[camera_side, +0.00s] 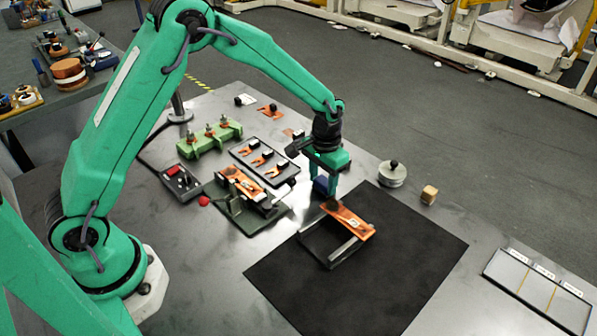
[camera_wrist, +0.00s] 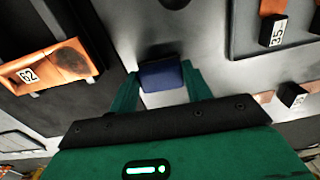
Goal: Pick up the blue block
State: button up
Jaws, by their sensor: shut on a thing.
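The blue block (camera_wrist: 161,75) is between the two green fingers of my gripper (camera_wrist: 162,82) in the wrist view, with a finger against each side. My gripper is shut on it. In the side view my gripper (camera_side: 325,186) points down near the far corner of the black mat, and the blue block (camera_side: 321,184) shows as a small dark blue patch, partly hidden by a finger. I cannot tell how far the block is above the table.
An orange copper plate (camera_side: 348,222) on a dark stand lies on the black mat (camera_side: 385,285), close to my gripper. A tray of copper pieces (camera_side: 265,160) and a green fixture (camera_side: 208,138) stand left.

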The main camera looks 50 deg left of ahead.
aim_at(323, 182)
notch_tip(323, 182, up, 4)
jog(key=shift+d, duration=0.1)
jog(key=s+d+r, duration=0.6)
jog(key=s+d, duration=0.1)
jog(key=d, duration=0.1)
jog(key=shift+s+d+r, duration=0.25)
jog(key=shift+d+r, duration=0.05)
jog(key=shift+d, duration=0.1)
jog(key=o, duration=0.3)
jog(key=shift+c, duration=1.1)
jog(key=s+a+n, duration=0.4)
jog(key=a, duration=0.8)
jog(key=s+a+r+n, duration=0.1)
jog(key=s+a+n, duration=0.2)
jog(key=a, duration=0.9)
jog(key=shift+s+n, duration=0.35)
jog(key=shift+n, duration=0.75)
